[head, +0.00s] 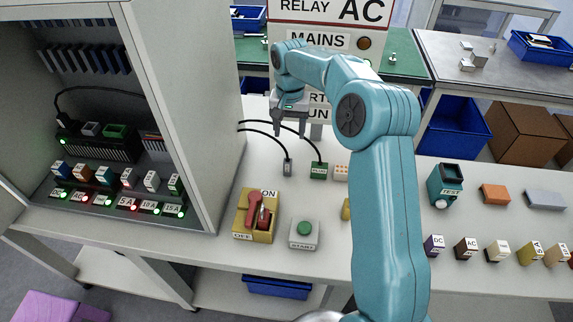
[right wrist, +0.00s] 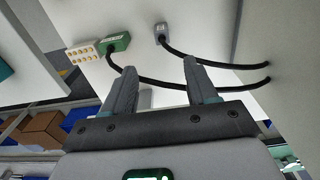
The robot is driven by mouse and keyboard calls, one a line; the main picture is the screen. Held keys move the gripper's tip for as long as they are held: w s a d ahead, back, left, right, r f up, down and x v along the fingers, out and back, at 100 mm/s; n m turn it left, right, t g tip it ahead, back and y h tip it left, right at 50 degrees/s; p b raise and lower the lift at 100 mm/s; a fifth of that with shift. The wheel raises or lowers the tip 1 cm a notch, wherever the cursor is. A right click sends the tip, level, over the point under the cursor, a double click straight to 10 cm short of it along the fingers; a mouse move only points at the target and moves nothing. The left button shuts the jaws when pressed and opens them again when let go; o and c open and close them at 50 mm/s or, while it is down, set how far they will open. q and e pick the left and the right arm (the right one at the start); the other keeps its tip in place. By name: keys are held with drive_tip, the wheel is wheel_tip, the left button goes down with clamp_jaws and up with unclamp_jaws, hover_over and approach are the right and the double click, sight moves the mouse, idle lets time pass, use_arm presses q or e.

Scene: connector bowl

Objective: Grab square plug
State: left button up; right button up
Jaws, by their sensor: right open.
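Two cabled plugs lie on the white table: a small grey boxy plug (head: 287,167) and a wider green plug (head: 319,171). The frames do not make clear which is called square. The right wrist view also shows the grey plug (right wrist: 161,35) and the green plug (right wrist: 117,42), both beyond the fingertips. My right gripper (head: 290,130) is open and empty, above and behind the plugs, near their black cables. In the right wrist view its fingers (right wrist: 160,68) are spread with a cable passing near them. My left gripper is not in view.
A white block with orange dots (head: 341,173) sits beside the green plug. A yellow ON/OFF switch box (head: 256,215) and START button (head: 303,234) stand in front. A grey cabinet (head: 190,130) walls the left. Several labelled blocks and a TEST device (head: 445,184) stand right.

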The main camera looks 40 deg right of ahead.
hover_over(288, 161)
drive_tip(key=f, duration=0.2)
drive_tip(key=s+f, duration=0.1)
drive_tip(key=f, duration=0.1)
drive_tip(key=shift+d+f, duration=0.1)
drive_tip(key=shift+d, duration=0.25)
drive_tip(key=f, duration=0.1)
drive_tip(key=w+f, duration=0.1)
drive_tip(key=f, duration=0.1)
drive_tip(key=shift+a+f, duration=0.15)
drive_tip(key=shift+f, duration=0.25)
drive_tip(key=shift+s+f, duration=0.15)
drive_tip(key=shift+s, duration=0.1)
drive_tip(key=f, duration=0.1)
drive_tip(key=f+p, duration=0.1)
drive_tip(key=f, duration=0.1)
drive_tip(key=w+f, duration=0.1)
drive_tip(key=f, duration=0.1)
drive_tip(key=shift+a+p, duration=0.25)
drive_tip(key=shift+p, duration=0.1)
drive_tip(key=shift+s, duration=0.35)
drive_tip(key=shift+w+f, duration=0.1)
drive_tip(key=shift+w, duration=0.1)
drive_tip(key=c, duration=1)
drive_tip(key=shift+s, duration=0.1)
drive_tip(key=shift+c, duration=0.3)
